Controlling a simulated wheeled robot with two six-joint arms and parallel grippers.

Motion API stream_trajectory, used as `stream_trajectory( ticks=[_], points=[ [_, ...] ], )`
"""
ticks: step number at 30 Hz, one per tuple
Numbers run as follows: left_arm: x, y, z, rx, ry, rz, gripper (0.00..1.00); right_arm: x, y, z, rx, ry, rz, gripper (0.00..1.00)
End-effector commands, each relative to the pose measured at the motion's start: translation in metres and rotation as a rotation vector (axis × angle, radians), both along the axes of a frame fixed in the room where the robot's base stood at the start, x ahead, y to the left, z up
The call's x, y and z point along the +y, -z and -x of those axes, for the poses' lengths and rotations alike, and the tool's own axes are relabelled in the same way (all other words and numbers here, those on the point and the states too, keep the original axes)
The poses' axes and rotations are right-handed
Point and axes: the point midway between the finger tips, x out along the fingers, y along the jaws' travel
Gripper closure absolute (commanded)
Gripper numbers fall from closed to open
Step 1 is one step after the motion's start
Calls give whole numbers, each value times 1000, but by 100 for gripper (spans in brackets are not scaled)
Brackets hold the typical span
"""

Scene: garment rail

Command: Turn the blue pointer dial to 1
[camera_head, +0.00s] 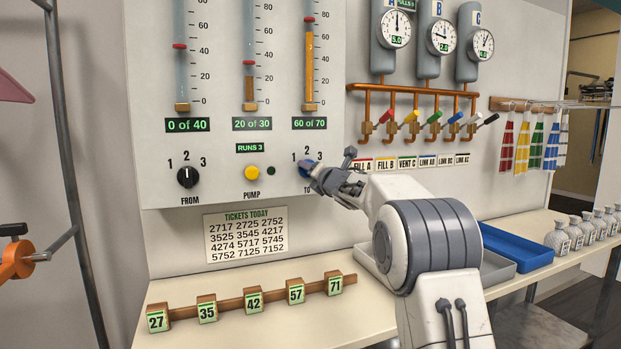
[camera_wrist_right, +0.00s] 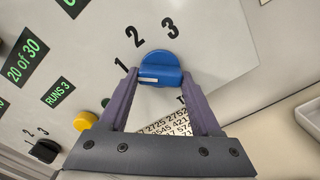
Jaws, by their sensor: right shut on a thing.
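The blue pointer dial (camera_head: 305,168) is at the lower right of the white panel (camera_head: 230,187), below the numbers 1, 2 and 3. In the right wrist view the dial (camera_wrist_right: 160,66) sits between the two fingers of my right gripper (camera_wrist_right: 160,80), which is shut on it. The short white mark on the dial's ridge points left in that view, roughly toward the 1. In the head view my right gripper (camera_head: 317,175) hides part of the dial and its label. My left gripper is not in view.
A black FROM dial (camera_head: 188,177) and a yellow PUMP button (camera_head: 252,173) are left of the blue dial. Numbered tags on a wooden rack (camera_head: 225,305) stand on the counter below. A blue tray (camera_head: 517,250) lies right of my arm.

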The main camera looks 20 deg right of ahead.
Motion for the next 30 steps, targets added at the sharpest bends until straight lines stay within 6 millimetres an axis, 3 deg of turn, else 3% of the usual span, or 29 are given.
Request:
stream_trajectory(
  ticks=[18, 19, 21, 30],
  points=[
    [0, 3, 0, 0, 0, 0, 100, 1, 2, 0, 1, -1, 45, 91],
    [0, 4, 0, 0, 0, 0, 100, 1, 2, 0, 1, -1, 45, 27],
    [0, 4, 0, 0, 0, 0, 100, 0, 1, 0, 1, -2, 44, 5],
    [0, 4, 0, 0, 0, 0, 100, 0, 1, 0, -1, -1, 42, 5]
  ],
)
